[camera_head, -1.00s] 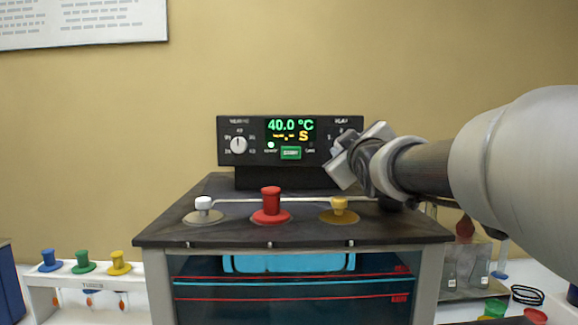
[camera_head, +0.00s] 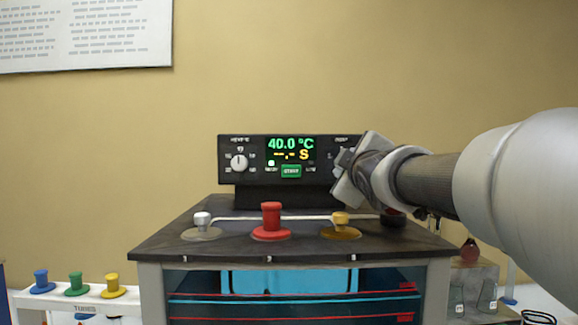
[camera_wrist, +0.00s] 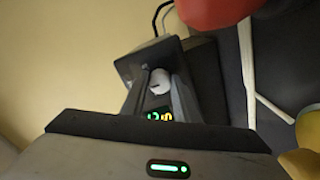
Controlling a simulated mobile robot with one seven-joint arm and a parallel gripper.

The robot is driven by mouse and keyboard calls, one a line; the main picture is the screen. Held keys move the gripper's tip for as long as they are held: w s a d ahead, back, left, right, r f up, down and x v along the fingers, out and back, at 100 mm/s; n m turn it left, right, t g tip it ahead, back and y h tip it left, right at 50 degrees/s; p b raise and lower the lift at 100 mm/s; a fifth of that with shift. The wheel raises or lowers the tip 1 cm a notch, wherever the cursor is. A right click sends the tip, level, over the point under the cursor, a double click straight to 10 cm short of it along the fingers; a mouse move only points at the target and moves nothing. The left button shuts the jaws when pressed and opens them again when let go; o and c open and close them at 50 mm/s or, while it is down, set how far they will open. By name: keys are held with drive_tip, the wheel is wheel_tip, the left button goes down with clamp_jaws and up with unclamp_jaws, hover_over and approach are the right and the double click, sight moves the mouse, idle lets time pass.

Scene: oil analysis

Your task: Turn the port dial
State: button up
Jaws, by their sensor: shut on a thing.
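The port dial (camera_wrist: 160,78) is a small white round knob on the right part of the black control panel (camera_head: 228,171). In the wrist view it lies between the two fingertips of my gripper (camera_wrist: 160,88), which is shut on it. In the head view my gripper (camera_head: 343,172) reaches in from the right and covers most of this dial and its markings. The panel display (camera_head: 291,150) reads 40.0 °C in green, with yellow dashes and an S below. A green button (camera_head: 291,171) sits under the display.
A second white dial (camera_head: 239,162) is at the panel's left. On the dark bath top (camera_head: 165,243) stand a white plug (camera_head: 202,221), a red plug (camera_head: 271,218) and a yellow plug (camera_head: 341,223), near a pale rail. A tube rack (camera_head: 60,299) is at lower left.

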drive_tip(key=o, duration=1.1)
drive_tip(key=shift+c, duration=0.2)
drive_tip(key=shift+s, duration=0.1)
drive_tip(key=s, duration=1.7)
drive_tip(key=shift+s+p, duration=0.15)
drive_tip(key=shift+p, duration=0.2)
